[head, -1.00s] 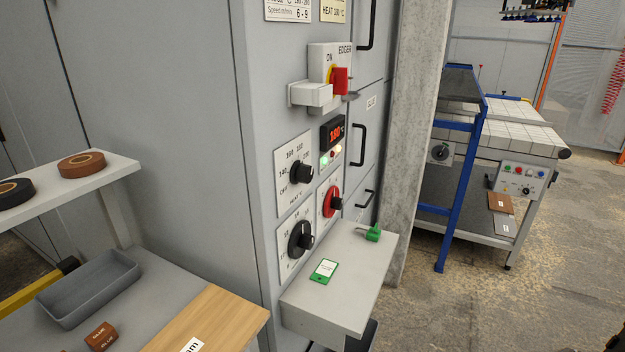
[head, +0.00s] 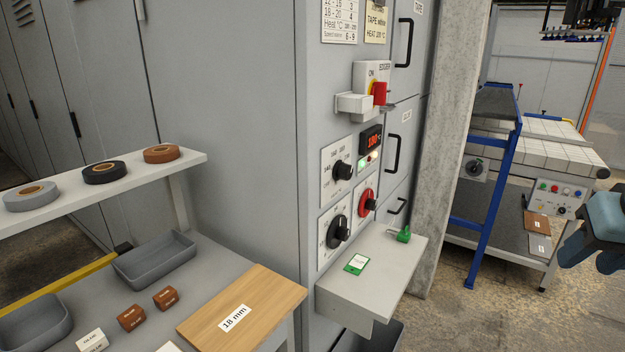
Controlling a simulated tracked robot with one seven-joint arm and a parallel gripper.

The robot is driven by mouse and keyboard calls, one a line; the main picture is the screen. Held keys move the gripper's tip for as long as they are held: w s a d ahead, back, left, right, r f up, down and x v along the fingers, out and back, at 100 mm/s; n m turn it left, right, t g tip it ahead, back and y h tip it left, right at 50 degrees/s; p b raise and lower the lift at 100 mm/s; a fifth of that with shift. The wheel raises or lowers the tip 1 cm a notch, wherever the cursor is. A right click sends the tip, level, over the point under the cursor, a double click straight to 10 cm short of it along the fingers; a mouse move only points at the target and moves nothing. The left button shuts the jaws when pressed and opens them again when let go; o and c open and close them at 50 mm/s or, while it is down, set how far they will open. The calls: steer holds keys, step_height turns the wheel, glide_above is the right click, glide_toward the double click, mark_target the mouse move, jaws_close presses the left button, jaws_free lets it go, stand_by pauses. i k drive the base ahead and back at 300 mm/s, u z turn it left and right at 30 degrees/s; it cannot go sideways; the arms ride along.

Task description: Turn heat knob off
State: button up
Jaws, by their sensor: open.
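The heat knob (head: 342,170) is a black knob on a white dial plate with temperature marks, on the grey machine's front. Its exact pointer direction is too small to tell. The red-digit display (head: 371,141) beside it appears to read 180, with small lights below, one lit green. A red knob (head: 367,203) sits to its lower right, and another black knob (head: 338,230) below it. What looks like my gripper (head: 590,254), light blue with dark blue fingers, is partly in view at the right edge. It is open, far right of the knob and touching nothing visible.
A grey ledge (head: 370,285) with a green-edged card (head: 356,263) and a green item (head: 404,235) juts out below the knobs. A red-handled switch (head: 380,93) is above. A concrete pillar (head: 452,150) and tiled worktable (head: 560,140) stand right. Floor between is clear.

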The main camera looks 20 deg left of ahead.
mark_target(341, 170)
steer(key=u, duration=0.7)
steer(key=i, duration=0.45)
steer(key=z, duration=0.1)
steer(key=k, duration=0.45)
steer(key=u, duration=0.05)
